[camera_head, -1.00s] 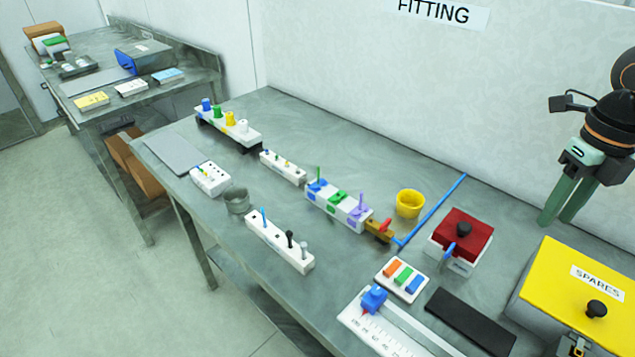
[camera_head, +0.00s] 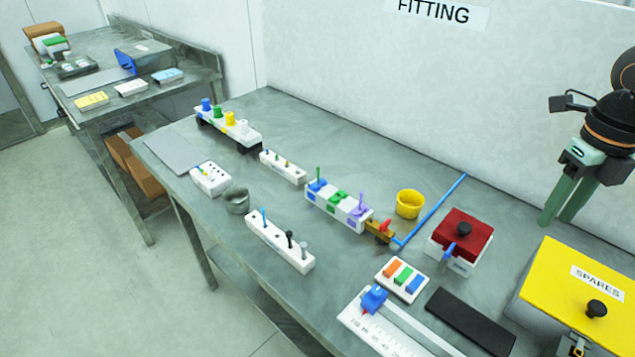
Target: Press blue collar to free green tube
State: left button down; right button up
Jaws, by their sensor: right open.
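A white fitting block (camera_head: 340,208) stands on the bench with blue, green and purple collars on its top. The blue collar (camera_head: 317,186) is at its left end, and the thin green tube (camera_head: 318,173) stands upright in it. A purple tube (camera_head: 361,202) stands at the block's other end. My right gripper (camera_head: 556,215) is at the right, with its two green fingers pointing down and a gap between them. It is open and empty, well away from the block. My left gripper is not in view.
A red-lidded box (camera_head: 463,236), a yellow spares box (camera_head: 584,290) and a yellow cup (camera_head: 410,203) stand right of the block. A long blue tube (camera_head: 437,206) lies behind. A white rack (camera_head: 279,242) stands in front. Bare bench lies between rack and block.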

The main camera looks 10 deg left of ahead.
jog(key=shift+c, duration=0.2)
grip_shut()
dwell(1.4)
